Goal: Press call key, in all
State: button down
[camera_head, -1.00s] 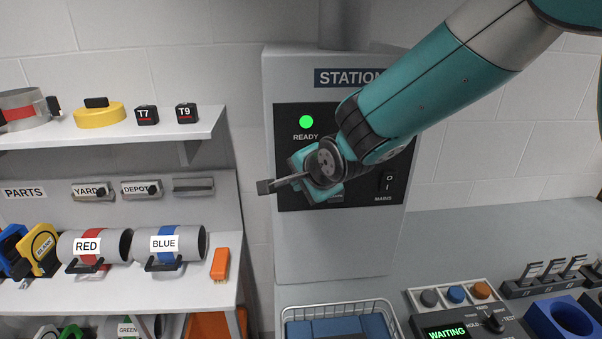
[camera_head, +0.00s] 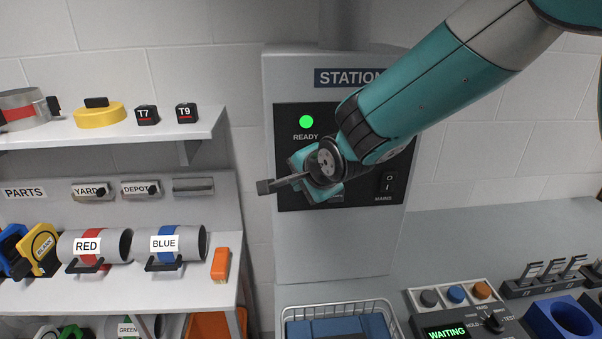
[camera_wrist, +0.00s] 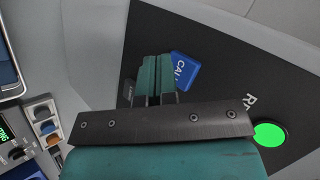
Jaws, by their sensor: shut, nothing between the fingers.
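The call key (camera_wrist: 184,70) is a blue square key marked CALL on the dark panel of the station cabinet. In the wrist view it lies just right of my fingertips, its left side partly covered by them. My gripper (camera_wrist: 156,61) is shut and empty, with its teal fingers together and pointing at the panel. I cannot tell whether the fingertips touch the panel or key. In the head view my wrist covers the middle of the panel (camera_head: 289,110) and hides the call key.
The green READY light (camera_head: 306,122) is lit. A MAINS switch (camera_head: 388,183) sits on the panel's right. A console display (camera_head: 446,332) reads WAITING. A wire basket (camera_head: 338,306) stands below the cabinet. Shelves with labelled parts are at left, including a blue-banded tube (camera_head: 170,246).

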jog(key=shift+w, duration=0.1)
dwell(0.6)
jog(key=shift+w, duration=0.35)
